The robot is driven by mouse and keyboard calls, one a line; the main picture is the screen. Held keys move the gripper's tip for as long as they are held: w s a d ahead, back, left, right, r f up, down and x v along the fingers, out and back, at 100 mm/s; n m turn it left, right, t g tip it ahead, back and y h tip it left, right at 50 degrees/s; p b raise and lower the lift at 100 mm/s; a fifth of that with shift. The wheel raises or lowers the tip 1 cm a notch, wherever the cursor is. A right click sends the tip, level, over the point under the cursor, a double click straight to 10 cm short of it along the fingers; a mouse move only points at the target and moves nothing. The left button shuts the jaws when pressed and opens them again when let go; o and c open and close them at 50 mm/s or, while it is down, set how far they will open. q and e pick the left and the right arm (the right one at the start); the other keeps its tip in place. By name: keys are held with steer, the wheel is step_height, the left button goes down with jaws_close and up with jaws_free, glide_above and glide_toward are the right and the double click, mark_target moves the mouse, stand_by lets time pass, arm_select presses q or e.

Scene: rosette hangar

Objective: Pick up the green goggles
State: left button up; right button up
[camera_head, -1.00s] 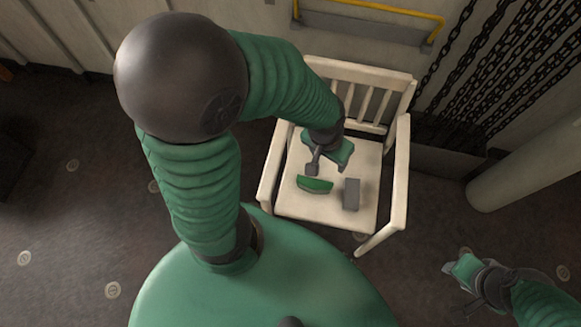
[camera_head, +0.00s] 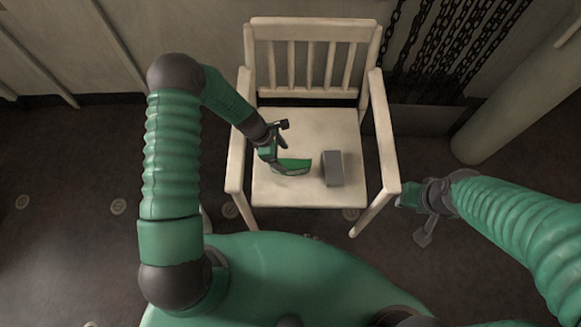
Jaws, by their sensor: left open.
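The green goggles (camera_head: 294,165) lie on the seat of a cream wooden chair (camera_head: 272,192), left of a grey block (camera_head: 333,169). My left gripper (camera_head: 273,160) is open at the left end of the goggles, close to them. Whether its fingers touch or straddle them is too small to tell. My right gripper (camera_head: 414,215) is off to the right of the chair, over the floor; its jaw state does not show clearly.
The chair's armrests (camera_head: 384,140) stand on both sides of the seat, and its slatted back (camera_head: 312,62) is behind. Black chains (camera_head: 455,45) hang at the back right beside a thick pale pillar (camera_head: 515,110). Bare seat lies behind the goggles.

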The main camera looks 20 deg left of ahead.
mark_target(291, 163)
arm_select(q)
steer(key=shift+x, duration=1.25)
steer(key=b+x, duration=0.1)
steer(key=x, duration=0.1)
steer(key=b+x, duration=0.1)
steer(key=x, duration=0.2)
steer(key=shift+d+r, duration=0.15)
steer(key=shift+d, duration=0.05)
steer(key=shift+w+d, duration=0.1)
steer(key=shift+d, duration=0.05)
steer(key=shift+c, duration=0.2)
steer(key=shift+c, duration=1.2)
steer(key=c, duration=1.2)
